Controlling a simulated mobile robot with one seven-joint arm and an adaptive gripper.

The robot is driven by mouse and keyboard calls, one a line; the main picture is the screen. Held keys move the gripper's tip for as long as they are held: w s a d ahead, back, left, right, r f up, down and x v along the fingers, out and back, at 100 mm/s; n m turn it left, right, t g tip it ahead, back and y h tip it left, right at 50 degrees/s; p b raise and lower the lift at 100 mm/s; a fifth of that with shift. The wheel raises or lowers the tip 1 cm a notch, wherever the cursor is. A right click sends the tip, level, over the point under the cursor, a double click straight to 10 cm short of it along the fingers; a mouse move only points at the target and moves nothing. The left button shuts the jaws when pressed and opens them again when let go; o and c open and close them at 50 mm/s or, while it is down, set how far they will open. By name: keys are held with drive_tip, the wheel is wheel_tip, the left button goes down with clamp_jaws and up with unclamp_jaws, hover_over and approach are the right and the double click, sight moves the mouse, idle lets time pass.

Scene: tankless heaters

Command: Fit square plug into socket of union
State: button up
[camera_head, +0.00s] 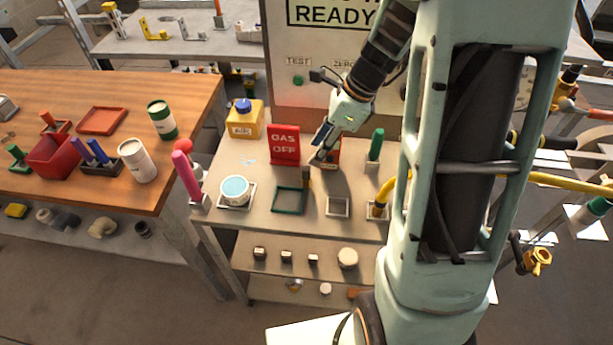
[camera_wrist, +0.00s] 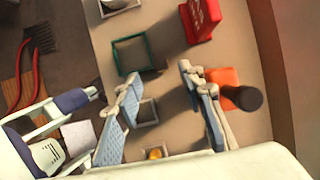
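My gripper (camera_head: 322,148) is above the back of the grey work table. In the wrist view my gripper (camera_wrist: 168,112) is open, its two pale blue fingers apart with no object held between them. Beyond the right finger is an orange piece (camera_wrist: 222,76) with a dark round-topped part (camera_wrist: 242,98); the fingers partly hide the orange piece in the head view. A yellow fitting (camera_head: 379,208) stands in a pale square tray at the table's right front. I cannot tell which piece is the square plug or the union.
The table holds a red GAS OFF sign (camera_head: 285,145), a green square tray (camera_head: 290,188), a small empty tray (camera_head: 338,198), a white tub (camera_head: 235,188), a pink post (camera_head: 186,175) and a green post (camera_head: 376,145). Small blocks (camera_head: 286,256) sit on the shelf below. A panel stands behind.

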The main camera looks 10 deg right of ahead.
sight(307, 168)
drive_tip(key=x, duration=0.3)
drive_tip(key=shift+f, duration=0.25)
drive_tip(key=shift+x, duration=2.7)
drive_tip(key=shift+s+d+f, duration=0.1)
drive_tip(key=shift+d, duration=0.1)
drive_tip(key=shift+c, duration=0.6)
clamp_jaws()
